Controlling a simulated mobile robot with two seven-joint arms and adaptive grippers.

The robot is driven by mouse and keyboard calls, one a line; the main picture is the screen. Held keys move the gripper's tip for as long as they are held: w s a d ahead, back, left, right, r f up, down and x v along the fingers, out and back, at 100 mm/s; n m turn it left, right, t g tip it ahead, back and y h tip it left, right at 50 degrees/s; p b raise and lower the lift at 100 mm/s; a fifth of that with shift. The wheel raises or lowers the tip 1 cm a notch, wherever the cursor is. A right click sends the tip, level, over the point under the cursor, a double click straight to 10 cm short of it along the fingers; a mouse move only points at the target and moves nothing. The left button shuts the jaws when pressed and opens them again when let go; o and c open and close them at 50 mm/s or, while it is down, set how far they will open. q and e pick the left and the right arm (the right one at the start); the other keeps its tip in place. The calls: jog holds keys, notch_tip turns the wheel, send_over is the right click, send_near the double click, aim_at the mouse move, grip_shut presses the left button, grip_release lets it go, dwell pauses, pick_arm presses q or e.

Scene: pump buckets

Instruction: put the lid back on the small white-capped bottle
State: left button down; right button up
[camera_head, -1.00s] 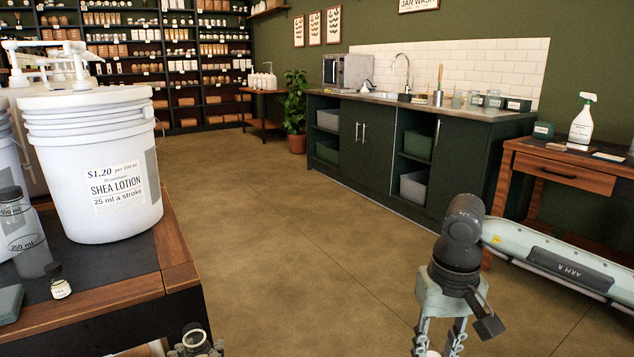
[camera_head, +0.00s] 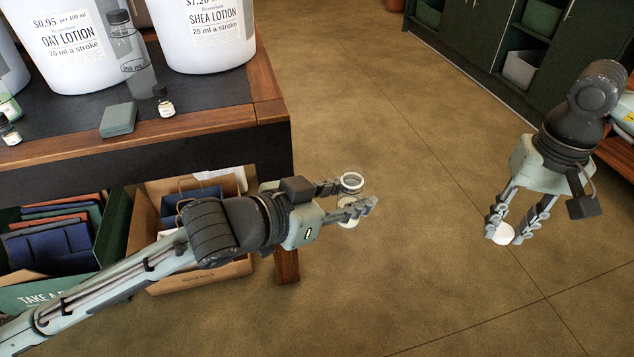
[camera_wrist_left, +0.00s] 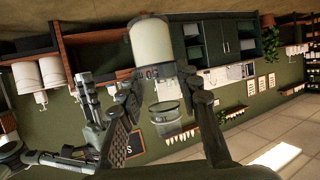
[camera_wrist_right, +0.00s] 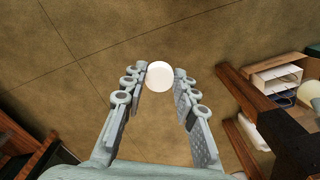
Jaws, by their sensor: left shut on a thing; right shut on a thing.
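My left gripper (camera_head: 350,198) is shut on the small bottle, with one finger on each side. The bottle's open rim (camera_head: 351,182) shows as a pale ring facing up. In the left wrist view the bottle (camera_wrist_left: 152,43) has a cream-coloured lower part and a clear upper part, with no lid on it. My right gripper (camera_head: 514,232) is shut on a round white lid (camera_head: 504,234), held at its fingertips. The lid also shows in the right wrist view (camera_wrist_right: 159,75). The lid is well to the right of the bottle, apart from it.
At the left, a table (camera_head: 230,115) bears white lotion buckets (camera_head: 210,40), a clear bottle (camera_head: 130,60), a small dark-capped bottle (camera_head: 165,105) and a grey-green block (camera_head: 118,119). Boxes (camera_head: 60,245) stand beneath. The floor between my grippers is clear.

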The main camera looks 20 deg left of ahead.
pick_arm(q)
jog(key=shift+s+d+r+m+g+h, duration=0.15)
jog(key=shift+d+m+g+h, duration=0.15)
jog(key=shift+d+m+h, duration=0.5)
jog(key=shift+d, duration=0.1)
jog(key=shift+y, duration=0.3)
pick_arm(e)
jog(key=s+a+r+m, duration=0.1)
jog(key=a+r+m, duration=0.3)
jog(key=a+r, duration=0.3)
jog(key=s+a+r+m, duration=0.1)
jog(key=a+r+m, duration=0.4)
jog(key=a, duration=1.1)
notch_tip(320, 180, up, 4)
jog(key=shift+f, duration=0.2)
jog(key=shift+a, duration=0.1)
jog(key=shift+f, duration=2)
